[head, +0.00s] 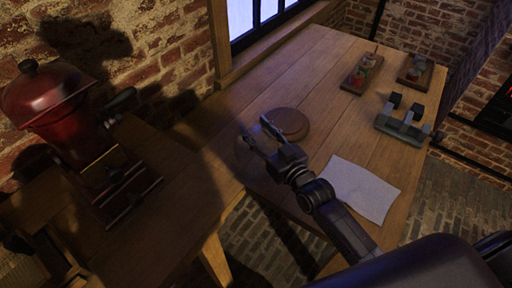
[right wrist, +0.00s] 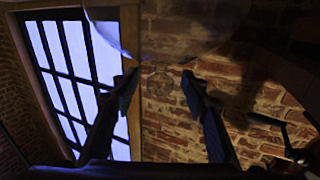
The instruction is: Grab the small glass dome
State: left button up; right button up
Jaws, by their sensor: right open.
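The small glass dome (right wrist: 165,30) is clear and hard to make out. Its curved edge shows at the top of the right wrist view, beyond my fingertips. In the head view only a faint clear shape (head: 246,152) shows by the fingers; whether they touch it I cannot tell. My right gripper (head: 255,127) is open over the table, just left of a round wooden base (head: 288,124). In the right wrist view the two fingers (right wrist: 160,77) stand apart, with a faint round shape between their tips. My left gripper is not in view.
The wooden table (head: 325,75) carries a white paper sheet (head: 362,190), a grey block holder (head: 402,126) and two small trays (head: 362,72) at the far right. A red machine (head: 48,105) stands at left. Brick walls and a window lie behind.

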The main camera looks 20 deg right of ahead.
jog(key=shift+w, duration=0.1)
grip_shut()
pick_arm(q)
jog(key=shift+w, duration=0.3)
pick_arm(e)
jog(key=shift+r, duration=0.15)
